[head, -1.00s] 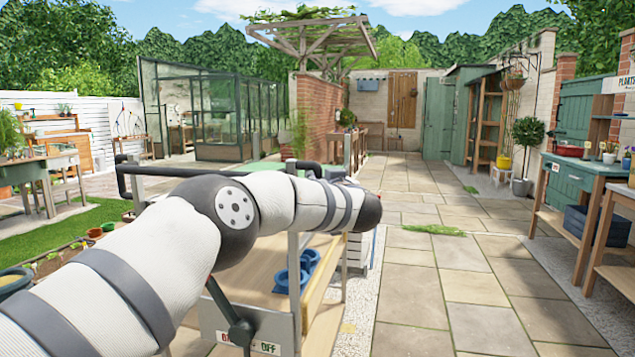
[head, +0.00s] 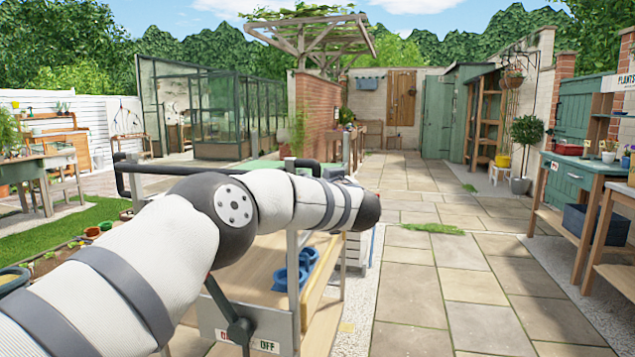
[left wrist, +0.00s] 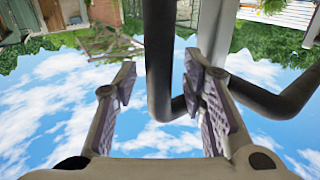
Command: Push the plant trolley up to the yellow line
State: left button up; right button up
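The plant trolley (head: 262,302) stands at the lower middle of the head view, with pale metal posts, wooden shelves and a black push handle (head: 135,180). Blue pots (head: 295,271) sit on it. A clear grip does not show. My right gripper is out of view.
Stone paving (head: 425,290) lies clear to the right of the trolley and ahead. A green potting bench (head: 575,175) with a dark blue crate (head: 590,224) stands at the right. A brick pillar (head: 321,110) and a greenhouse (head: 210,115) stand beyond. Planting beds and grass lie left.

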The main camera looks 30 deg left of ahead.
pick_arm(q)
jog(key=v, duration=1.2)
